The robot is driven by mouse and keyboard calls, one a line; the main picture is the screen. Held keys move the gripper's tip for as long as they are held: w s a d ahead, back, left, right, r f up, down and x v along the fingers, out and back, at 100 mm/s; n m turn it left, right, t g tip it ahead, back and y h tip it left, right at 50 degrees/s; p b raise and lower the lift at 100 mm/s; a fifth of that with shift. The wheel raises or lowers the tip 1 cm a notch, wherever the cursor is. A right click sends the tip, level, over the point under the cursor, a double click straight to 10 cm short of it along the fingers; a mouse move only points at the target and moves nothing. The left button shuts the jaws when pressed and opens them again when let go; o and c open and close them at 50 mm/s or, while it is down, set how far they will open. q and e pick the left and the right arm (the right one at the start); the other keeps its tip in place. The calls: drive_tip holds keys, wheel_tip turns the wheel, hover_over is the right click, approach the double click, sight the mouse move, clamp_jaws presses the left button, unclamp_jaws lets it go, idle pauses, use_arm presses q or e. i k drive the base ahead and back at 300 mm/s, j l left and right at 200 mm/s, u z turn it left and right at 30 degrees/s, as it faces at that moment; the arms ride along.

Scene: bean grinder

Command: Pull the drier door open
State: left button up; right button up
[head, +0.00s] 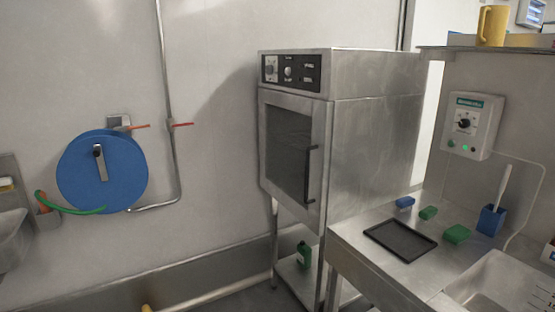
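The drier (375,130) is a tall stainless steel cabinet on legs in the middle of the head view. Its door (289,150) faces left, has a dark glass window, and looks shut. A dark vertical bar handle (310,174) sits on the door's right side. A black control panel (290,71) with knobs is above the door. Neither gripper shows in the head view, and nothing is touching the door or handle.
A steel counter (350,246) stands right of the drier with a black tray (400,241), sponges and a blue brush holder (491,220). A green bottle (303,255) stands on the shelf below. A blue hose reel (102,171) hangs on the left wall.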

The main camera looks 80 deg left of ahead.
sight(312, 216)
drive_tip(key=u, duration=2.35)
